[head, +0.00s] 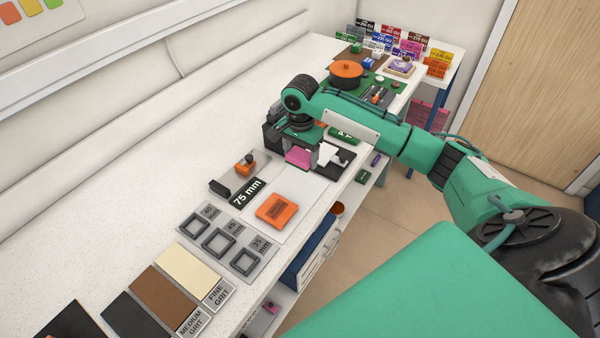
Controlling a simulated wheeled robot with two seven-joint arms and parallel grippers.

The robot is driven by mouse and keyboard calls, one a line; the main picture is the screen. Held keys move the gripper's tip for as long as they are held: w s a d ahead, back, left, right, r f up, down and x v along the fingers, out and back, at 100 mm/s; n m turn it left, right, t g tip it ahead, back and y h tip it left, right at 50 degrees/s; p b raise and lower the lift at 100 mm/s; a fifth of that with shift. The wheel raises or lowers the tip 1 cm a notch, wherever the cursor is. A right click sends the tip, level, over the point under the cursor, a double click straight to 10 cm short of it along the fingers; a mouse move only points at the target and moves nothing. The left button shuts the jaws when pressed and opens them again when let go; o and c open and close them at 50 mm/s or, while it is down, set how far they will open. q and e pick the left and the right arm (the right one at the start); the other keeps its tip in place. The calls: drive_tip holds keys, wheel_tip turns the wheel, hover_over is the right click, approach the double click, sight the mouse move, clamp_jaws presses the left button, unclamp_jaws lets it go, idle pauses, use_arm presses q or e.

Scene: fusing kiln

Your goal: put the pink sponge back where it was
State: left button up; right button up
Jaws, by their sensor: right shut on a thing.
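The pink sponge (298,156) is in my right gripper (301,150), over the white worktop (130,150). The gripper points down and is shut on the sponge. The sponge's lower edge is close to the bench, but I cannot tell whether it touches. A dark mat with a white shape (331,155) lies just to the right of the gripper. Part of the area behind the gripper is hidden by my right arm. My left gripper is not in view.
An orange block (277,210) lies on a white sheet nearer the front. A 75 mm label (248,192), grey square frames (219,242) and grit boards (160,296) lie towards the lower left. An orange pot (346,74) and coloured labelled cards (384,38) stand farther back. The left worktop is clear.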

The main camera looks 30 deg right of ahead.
sight(300, 155)
wheel_tip(300, 155, down, 5)
drive_tip(key=shift+r+p, duration=0.1)
drive_tip(key=shift+p, duration=0.2)
wheel_tip(300, 155, down, 4)
drive_tip(key=shift+r+p, duration=0.2)
drive_tip(key=shift+p, duration=0.2)
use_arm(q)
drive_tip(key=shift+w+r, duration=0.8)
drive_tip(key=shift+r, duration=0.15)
use_arm(e)
drive_tip(key=shift+f, duration=0.3)
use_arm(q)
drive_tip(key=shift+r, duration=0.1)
use_arm(e)
drive_tip(key=o, duration=0.9)
drive_tip(key=shift+f, duration=0.1)
use_arm(q)
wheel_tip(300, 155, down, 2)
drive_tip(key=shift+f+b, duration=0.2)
drive_tip(key=shift+b, duration=0.95)
use_arm(e)
wheel_tip(300, 155, up, 12)
drive_tip(key=shift+r, duration=0.2)
drive_tip(key=shift+f, duration=0.15)
